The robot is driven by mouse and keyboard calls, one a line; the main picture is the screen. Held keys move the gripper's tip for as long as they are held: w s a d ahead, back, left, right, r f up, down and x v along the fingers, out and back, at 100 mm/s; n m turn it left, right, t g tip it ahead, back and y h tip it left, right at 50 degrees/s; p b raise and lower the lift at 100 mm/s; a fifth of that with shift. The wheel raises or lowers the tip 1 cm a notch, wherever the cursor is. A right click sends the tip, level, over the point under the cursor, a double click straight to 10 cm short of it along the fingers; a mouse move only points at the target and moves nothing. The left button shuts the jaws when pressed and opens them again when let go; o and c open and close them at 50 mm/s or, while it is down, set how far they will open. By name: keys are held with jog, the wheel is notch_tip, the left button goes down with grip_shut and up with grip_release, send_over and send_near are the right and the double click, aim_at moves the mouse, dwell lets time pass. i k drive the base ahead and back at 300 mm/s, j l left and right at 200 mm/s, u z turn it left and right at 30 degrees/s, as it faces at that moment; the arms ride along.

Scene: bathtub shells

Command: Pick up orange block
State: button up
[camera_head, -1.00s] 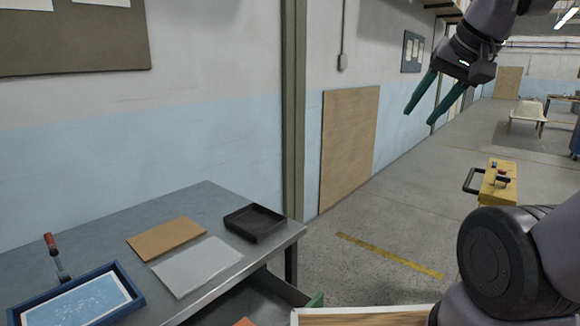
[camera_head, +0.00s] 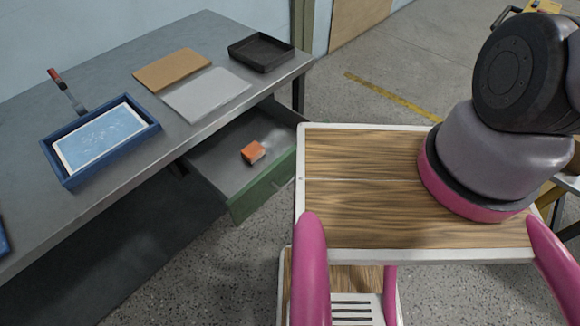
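A small orange block (camera_head: 253,152) lies inside an open drawer (camera_head: 220,163) under the grey workbench (camera_head: 215,118). The drawer has a green front (camera_head: 262,188) and stands pulled out toward my base. Nothing covers the block from above. My gripper is outside the current view, so its state does not show.
On the bench are a blue tray (camera_head: 67,171) with a pale sheet, a red-handled tool (camera_head: 66,90), a brown board (camera_head: 172,70), a grey sheet (camera_head: 206,94) and a black tray (camera_head: 261,50). My wooden-topped base is close to the drawer's right side.

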aim_at(254, 151)
jog(key=u, duration=1.5)
jog(key=k+l+z, duration=0.1)
jog(key=k+z, duration=0.25)
jog(key=k, duration=0.25)
jog(key=i+j+u, duration=0.15)
jog(key=i+u, duration=0.3)
jog(key=k, duration=0.1)
